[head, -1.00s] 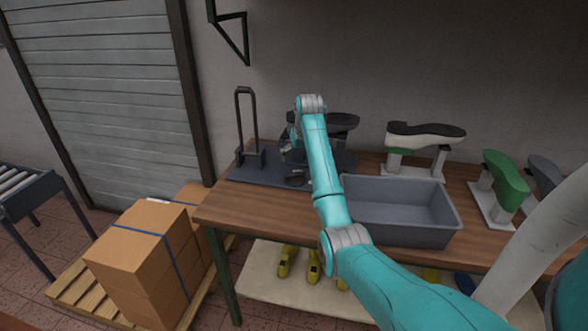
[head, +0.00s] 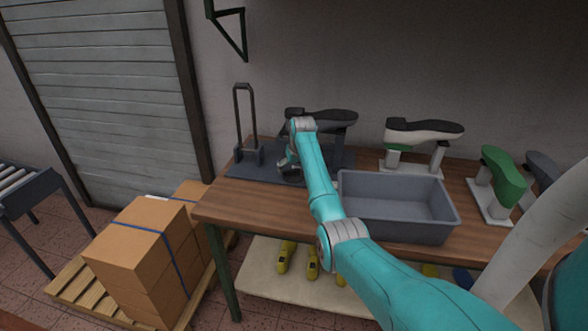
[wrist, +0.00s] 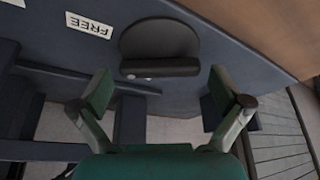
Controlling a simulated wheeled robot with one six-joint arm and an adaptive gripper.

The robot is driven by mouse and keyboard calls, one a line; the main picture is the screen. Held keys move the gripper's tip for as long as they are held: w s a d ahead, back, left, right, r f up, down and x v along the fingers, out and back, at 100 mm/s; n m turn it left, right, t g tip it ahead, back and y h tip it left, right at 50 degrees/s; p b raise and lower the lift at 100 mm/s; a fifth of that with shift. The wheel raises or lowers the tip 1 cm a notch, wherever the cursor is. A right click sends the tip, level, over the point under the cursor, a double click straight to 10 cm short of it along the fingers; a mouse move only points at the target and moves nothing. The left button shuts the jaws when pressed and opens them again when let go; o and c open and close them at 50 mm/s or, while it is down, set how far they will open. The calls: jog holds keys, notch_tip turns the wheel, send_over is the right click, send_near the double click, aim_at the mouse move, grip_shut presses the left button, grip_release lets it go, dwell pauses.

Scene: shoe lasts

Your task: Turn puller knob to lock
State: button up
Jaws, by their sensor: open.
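The puller knob (wrist: 160,40) is a dark round disc with a straight grip bar (wrist: 160,67) across its lower edge in the wrist view. The bar lies roughly level in that picture. A white label reading FREE (wrist: 88,24) sits on the blue-grey plate up-left of the knob. A second label is cut off at the top left corner. My gripper (wrist: 160,90) is open and empty, its green fingers to either side of and below the bar, apart from it. In the head view my gripper (head: 288,168) is low over the puller plate (head: 250,170), partly hidden by my arm; the knob is not clear there.
A dark upright handle frame (head: 245,120) stands on the plate's left. A dark shoe last (head: 325,115) is behind my wrist. A grey bin (head: 398,228) stands right of my arm, with a white last (head: 425,132) and a green last (head: 505,175) beyond.

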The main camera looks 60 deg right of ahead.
jog(key=shift+c, duration=0.3)
jog(key=c, duration=0.8)
jog(key=shift+n, duration=0.4)
jog(key=n+y, duration=0.1)
jog(key=n, duration=0.1)
jog(key=n+y, duration=0.1)
jog(key=n, duration=0.2)
jog(key=shift+s+d+n+t, duration=0.1)
jog(key=shift+d+n+t, duration=0.1)
jog(key=shift+n+t, duration=0.15)
jog(key=n+y, duration=0.2)
jog(key=n, duration=0.3)
jog(key=shift+d, duration=0.15)
jog(key=shift+n+y, duration=0.25)
jog(key=shift+y, duration=0.05)
jog(key=o, duration=0.9)
jog(key=shift+c, duration=0.2)
